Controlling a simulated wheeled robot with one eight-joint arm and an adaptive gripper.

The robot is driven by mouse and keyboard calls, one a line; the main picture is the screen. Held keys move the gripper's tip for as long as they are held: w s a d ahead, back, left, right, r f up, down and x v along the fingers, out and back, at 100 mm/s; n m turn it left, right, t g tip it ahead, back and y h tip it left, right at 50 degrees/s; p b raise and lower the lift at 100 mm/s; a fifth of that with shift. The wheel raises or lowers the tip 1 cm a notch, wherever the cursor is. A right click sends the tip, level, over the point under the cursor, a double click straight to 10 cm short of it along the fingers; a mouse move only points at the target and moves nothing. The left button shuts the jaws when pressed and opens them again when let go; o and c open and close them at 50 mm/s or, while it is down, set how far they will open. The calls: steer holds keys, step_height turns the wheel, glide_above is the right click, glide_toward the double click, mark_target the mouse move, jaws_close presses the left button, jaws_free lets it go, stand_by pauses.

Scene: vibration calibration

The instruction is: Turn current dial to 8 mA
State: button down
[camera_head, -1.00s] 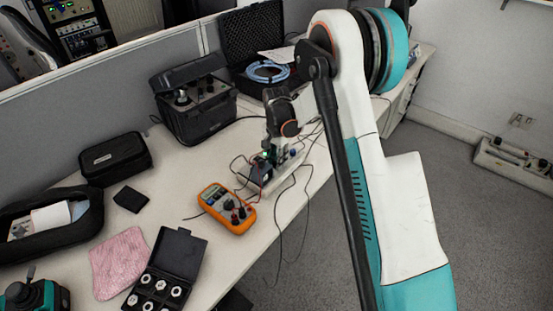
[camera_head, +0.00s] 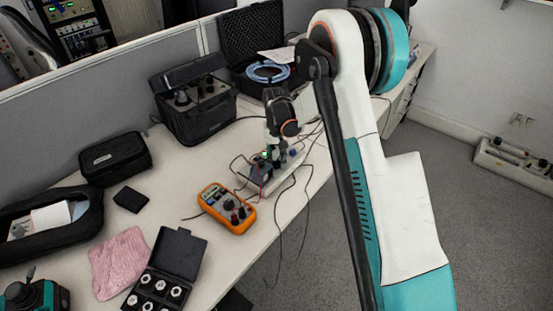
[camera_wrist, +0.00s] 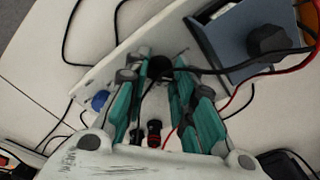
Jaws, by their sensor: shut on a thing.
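My gripper (camera_wrist: 160,68) has its teal fingers closed around a round black dial (camera_wrist: 160,67) on a white panel (camera_wrist: 110,72) in the wrist view. The fingers cover the dial's sides, and no scale or reading is legible. In the head view my gripper (camera_head: 273,150) is low over the white panel unit (camera_head: 290,172) on the desk; the dial is hidden there. A blue knob (camera_wrist: 100,100) and red and black terminals (camera_wrist: 154,132) sit near the fingers. An orange multimeter (camera_head: 228,208) lies to the left; its display is too small to read.
A blue-grey box (camera_wrist: 235,40) with a black knob (camera_wrist: 268,39) stands beside the fingers, with red and black leads crossing. An open black case (camera_head: 195,105) stands behind. A socket case (camera_head: 175,255) and pink cloth (camera_head: 120,262) lie at front left.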

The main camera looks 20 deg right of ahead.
steer(key=shift+n, duration=0.5)
steer(key=c, duration=1.3)
jaws_free()
steer(key=shift+c, duration=0.2)
step_height(320, 180, up, 12)
